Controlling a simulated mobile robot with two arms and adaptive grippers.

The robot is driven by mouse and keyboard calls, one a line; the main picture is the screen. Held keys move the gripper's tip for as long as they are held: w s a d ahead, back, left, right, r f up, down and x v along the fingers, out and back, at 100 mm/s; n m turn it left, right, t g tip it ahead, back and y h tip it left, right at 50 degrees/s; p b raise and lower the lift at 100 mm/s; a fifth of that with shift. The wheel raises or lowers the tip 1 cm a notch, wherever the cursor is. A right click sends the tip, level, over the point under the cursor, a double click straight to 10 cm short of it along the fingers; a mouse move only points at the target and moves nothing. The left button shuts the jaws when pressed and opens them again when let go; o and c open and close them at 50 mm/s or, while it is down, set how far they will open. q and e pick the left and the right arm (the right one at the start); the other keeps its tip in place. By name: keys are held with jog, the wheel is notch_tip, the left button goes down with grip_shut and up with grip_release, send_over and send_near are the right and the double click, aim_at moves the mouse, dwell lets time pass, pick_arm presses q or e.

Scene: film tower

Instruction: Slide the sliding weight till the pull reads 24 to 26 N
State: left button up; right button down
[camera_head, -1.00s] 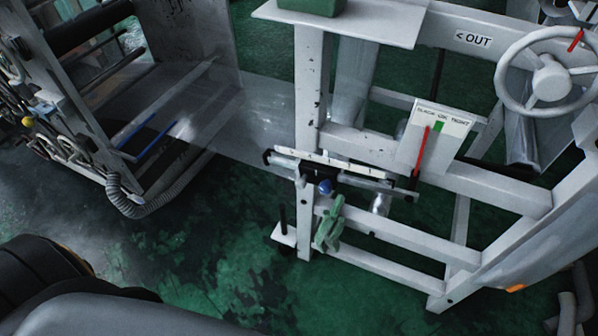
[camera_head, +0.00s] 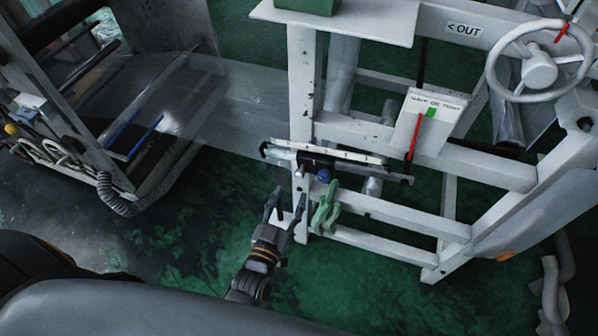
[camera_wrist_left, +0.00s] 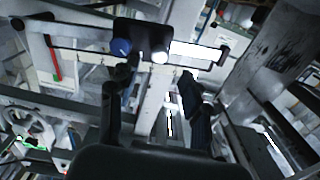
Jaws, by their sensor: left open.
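The sliding weight (camera_head: 316,163) is a dark block with a blue knob (camera_head: 324,175), set on a horizontal bar below a white marked scale (camera_head: 345,156). The pull gauge (camera_head: 440,105) has a red pointer (camera_head: 415,138) standing just left of its green OK patch, on the slack side. My left gripper (camera_head: 290,192) is open and empty, below and a little left of the weight, apart from it. In the left wrist view the weight (camera_wrist_left: 143,38) and its knob (camera_wrist_left: 121,47) lie beyond the open fingers (camera_wrist_left: 155,78). My right gripper is out of view.
A green clamp (camera_head: 325,208) hangs on the frame just right of my left gripper. A white handwheel (camera_head: 540,68) stands at the upper right. The frame's lower rails (camera_head: 400,240) are at right. Open green floor (camera_head: 190,235) lies to the left.

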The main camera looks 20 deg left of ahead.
aim_at(298, 178)
pick_arm(q)
jog(key=w, duration=0.8)
jog(key=shift+w+d+p, duration=0.1)
jog(key=shift+d+p, duration=0.05)
jog(key=shift+p, duration=0.2)
grip_shut()
